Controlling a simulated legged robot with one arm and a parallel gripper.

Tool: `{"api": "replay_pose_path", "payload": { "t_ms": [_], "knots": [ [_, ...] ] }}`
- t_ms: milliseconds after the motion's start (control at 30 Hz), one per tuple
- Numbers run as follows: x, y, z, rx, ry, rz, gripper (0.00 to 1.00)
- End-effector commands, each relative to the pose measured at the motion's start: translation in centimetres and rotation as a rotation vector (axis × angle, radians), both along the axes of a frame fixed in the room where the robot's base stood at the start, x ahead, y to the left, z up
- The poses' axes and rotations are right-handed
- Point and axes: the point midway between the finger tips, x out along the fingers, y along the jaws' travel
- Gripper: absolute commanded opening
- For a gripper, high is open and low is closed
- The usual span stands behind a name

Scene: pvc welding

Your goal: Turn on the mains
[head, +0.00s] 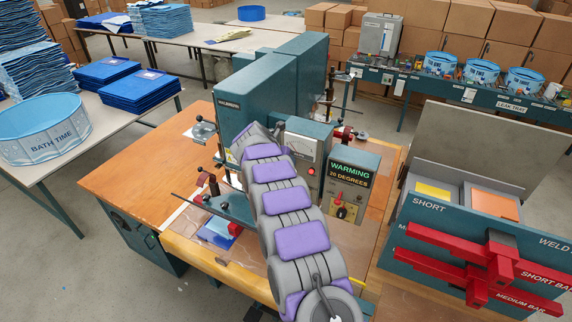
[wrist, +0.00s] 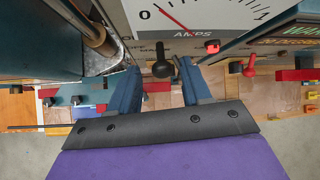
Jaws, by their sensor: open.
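A black ball-ended lever (wrist: 162,68) sticks out of the grey panel under the AMPS meter (wrist: 205,18) in the wrist view. Small lettering, "OFF", shows to its left. My gripper (wrist: 158,72) is open, with its two blue fingers on either side of the lever. I cannot tell whether either finger touches it. The meter needle leans to the low end. The meter box (head: 303,148) on the teal welding machine (head: 262,95) shows in the head view, where my arm hides the lever and the gripper fingers.
A small red lamp or button (wrist: 212,46) sits right of the lever. Red bars (head: 490,265) hang on a rack at right. The wooden bench (head: 150,175) is mostly clear at left.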

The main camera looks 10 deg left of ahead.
Motion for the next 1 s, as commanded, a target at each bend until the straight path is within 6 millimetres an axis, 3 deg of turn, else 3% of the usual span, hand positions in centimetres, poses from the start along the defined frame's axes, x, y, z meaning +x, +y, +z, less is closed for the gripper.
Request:
{"api": "replay_pose_path", "payload": {
  "t_ms": [600, 1000],
  "knots": [
    [-6.3, 3.9, 8.9, 0.001, -0.003, 0.002, 0.48],
    [-7.4, 4.5, 10.5, -0.002, -0.001, 0.002, 0.48]
  ]
}}
